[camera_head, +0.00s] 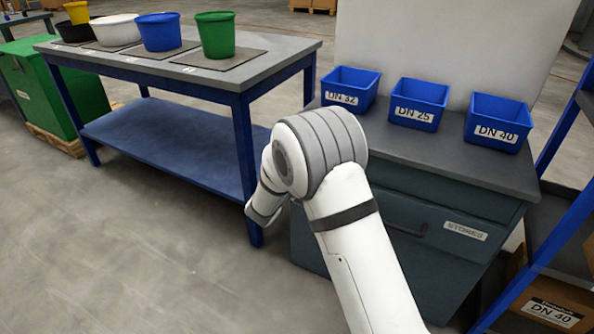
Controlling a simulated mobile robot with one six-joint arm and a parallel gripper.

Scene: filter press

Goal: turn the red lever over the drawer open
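A dark grey cabinet with a drawer (432,257) labelled STORES stands at the right, under a worktop. The drawer front looks shut, and its dark handle (408,231) shows just right of my arm. No red lever shows in this view; my white arm covers the left part of the cabinet front. My gripper is not visible; the arm bends away and down in front of the cabinet's left side, and its far end is hidden.
Three blue bins, DN 32 (350,88), DN 25 (418,104) and DN 40 (497,122), stand on the worktop. A blue-framed table (283,50) with several buckets stands left. A blue rack (548,225) stands right. The floor at lower left is clear.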

